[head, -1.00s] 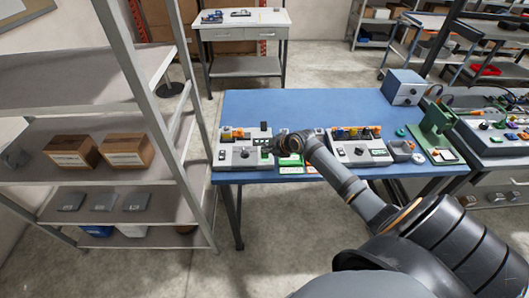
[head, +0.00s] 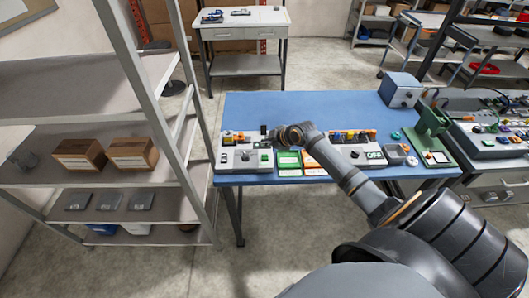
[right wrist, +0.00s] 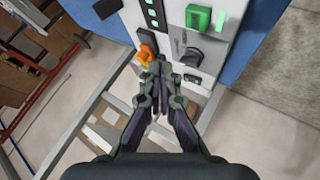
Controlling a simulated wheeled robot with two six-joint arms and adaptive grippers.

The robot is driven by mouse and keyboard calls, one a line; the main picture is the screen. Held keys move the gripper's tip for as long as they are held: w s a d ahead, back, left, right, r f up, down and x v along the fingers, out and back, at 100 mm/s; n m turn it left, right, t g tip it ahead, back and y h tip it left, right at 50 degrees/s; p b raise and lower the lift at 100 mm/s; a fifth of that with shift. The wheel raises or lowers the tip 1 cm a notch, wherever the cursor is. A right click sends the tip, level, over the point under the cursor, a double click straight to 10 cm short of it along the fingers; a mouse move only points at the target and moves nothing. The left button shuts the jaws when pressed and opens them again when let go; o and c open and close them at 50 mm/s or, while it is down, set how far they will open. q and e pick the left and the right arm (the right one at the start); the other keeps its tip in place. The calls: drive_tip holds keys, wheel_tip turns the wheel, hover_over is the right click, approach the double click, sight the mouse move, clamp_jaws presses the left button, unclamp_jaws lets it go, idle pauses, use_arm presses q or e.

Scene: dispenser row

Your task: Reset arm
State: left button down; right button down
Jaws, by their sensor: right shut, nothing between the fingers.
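My right gripper (head: 272,134) reaches over the blue table at the right end of the left grey control panel (head: 234,159). It also shows in the right wrist view (right wrist: 160,66), with its fingers together and nothing between them. There the fingertips are over the edge of the pale panel (right wrist: 219,52), close to an orange knob (right wrist: 147,40) and a dark switch (right wrist: 190,57). I cannot tell whether they touch. A green button (right wrist: 198,17) and a row of green lights (right wrist: 152,14) are farther up that panel. My left gripper is not in view.
A second panel (head: 345,154) stands right of my forearm, with a green press (head: 432,122) and a blue-grey box (head: 400,88) beyond it. A shelf rack with cardboard boxes (head: 132,154) stands left. The middle of the blue table (head: 310,108) is clear.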

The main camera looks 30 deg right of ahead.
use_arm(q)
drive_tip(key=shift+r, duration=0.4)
use_arm(e)
drive_tip(key=shift+r, duration=0.45)
drive_tip(key=shift+f, duration=0.1)
